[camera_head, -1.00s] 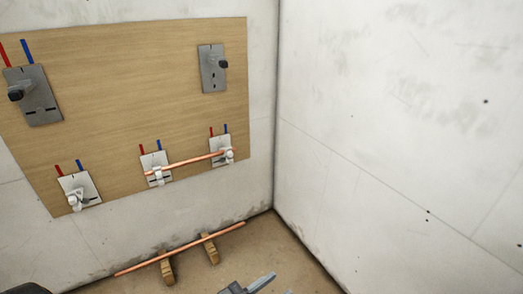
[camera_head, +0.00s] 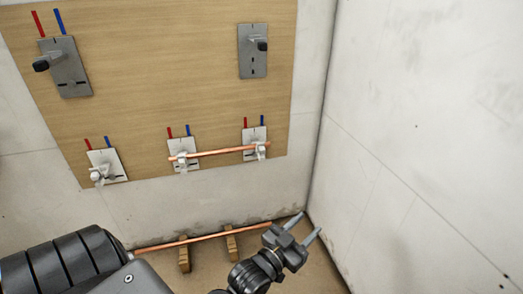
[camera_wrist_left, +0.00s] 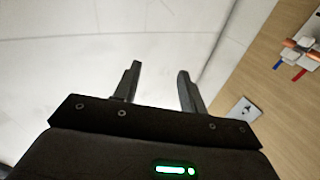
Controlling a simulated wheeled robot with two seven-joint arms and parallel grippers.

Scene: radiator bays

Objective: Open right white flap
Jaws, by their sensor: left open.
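The right white flap (camera_head: 261,152) sits on the small pale plate (camera_head: 249,137) at the lower right of the wooden board. A copper pipe (camera_head: 222,152) runs from this fixture to the middle white one (camera_head: 182,160). Whether the flap is fully closed is too small to tell. My left gripper (camera_head: 308,224) is open and empty, below and to the right of the flap, apart from it. In the left wrist view its two fingers (camera_wrist_left: 160,70) stand apart before the pale wall, and a white fixture with copper pipe (camera_wrist_left: 300,45) shows at the right edge.
A third white fixture (camera_head: 104,170) is at the board's lower left. Grey plates with dark knobs sit at upper left (camera_head: 64,68) and upper right (camera_head: 252,52). Another copper pipe (camera_head: 190,241) lies on wooden blocks below. The right wall (camera_head: 430,150) is bare.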

